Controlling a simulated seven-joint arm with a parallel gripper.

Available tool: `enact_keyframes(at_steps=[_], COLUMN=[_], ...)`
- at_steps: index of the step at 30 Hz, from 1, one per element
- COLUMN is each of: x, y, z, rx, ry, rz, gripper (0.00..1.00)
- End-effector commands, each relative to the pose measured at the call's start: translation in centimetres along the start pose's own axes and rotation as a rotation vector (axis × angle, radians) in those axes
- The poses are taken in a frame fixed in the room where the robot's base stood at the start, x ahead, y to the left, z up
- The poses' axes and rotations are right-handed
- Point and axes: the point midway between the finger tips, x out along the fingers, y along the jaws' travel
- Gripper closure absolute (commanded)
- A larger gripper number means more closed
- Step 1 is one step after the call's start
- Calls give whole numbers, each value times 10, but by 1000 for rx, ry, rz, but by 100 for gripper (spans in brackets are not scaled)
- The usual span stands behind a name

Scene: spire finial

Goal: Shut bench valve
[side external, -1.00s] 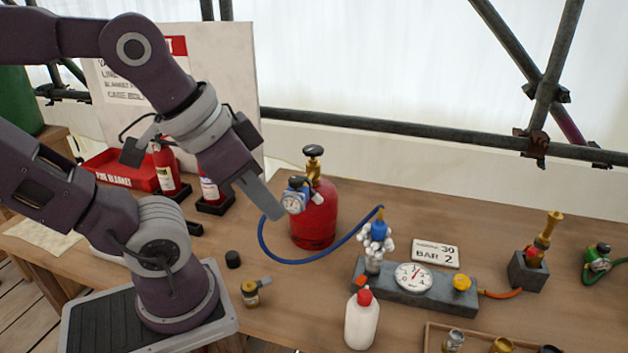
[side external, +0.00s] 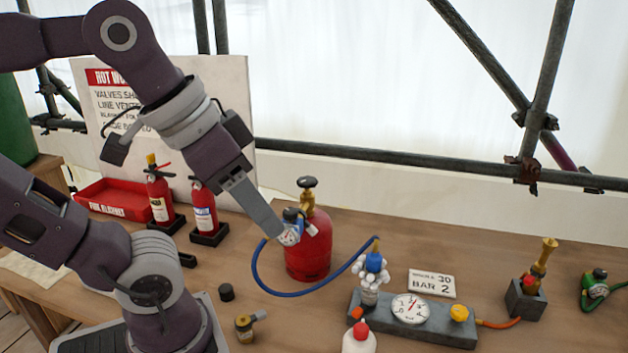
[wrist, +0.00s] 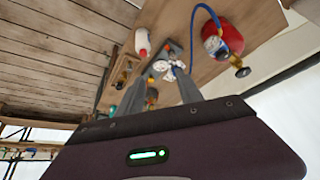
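A grey bench block (side external: 447,326) carries a white-faced gauge (side external: 410,308), a blue-topped fitting (side external: 373,270) with white rounded parts at its left end, and a yellow knob (side external: 459,313) at its right. I cannot tell for certain which of these is the bench valve. My gripper (side external: 280,230) is up and left of the block, with its fingers overlapping the regulator gauge of the red cylinder (side external: 308,250) in the side view; contact cannot be told. In the wrist view my gripper (wrist: 163,78) has its fingers apart and nothing held, with the block beyond them.
A blue hose (side external: 258,278) loops from the cylinder to the block. A white bottle (side external: 358,342) stands in front of the block. Fire extinguishers (side external: 204,210) and a red tray (side external: 118,202) are at the left. A brass fitting (side external: 528,290) stands right.

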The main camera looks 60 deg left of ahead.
Motion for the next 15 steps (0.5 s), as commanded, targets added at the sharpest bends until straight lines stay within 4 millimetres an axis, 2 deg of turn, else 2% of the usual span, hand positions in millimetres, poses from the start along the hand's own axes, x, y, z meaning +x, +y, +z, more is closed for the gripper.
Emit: enact_keyframes(at_steps=[1,3,5,8,9,11,14,15], x=[0,14,21,30,34,40,51,56], y=[1,9,15,18,14,0,-54,-86], z=[-3,-2,-8,-32,-47,-75,-124,-139], rx=[-84,-303,-496,-853,-1009,-1257,-1677,-1837], ry=[-71,-236,-359,-546,-612,-696,-777,-785], rz=[23,99,172,321,392,518,771,884], gripper=[45,36,36,36,36,36,36,36])
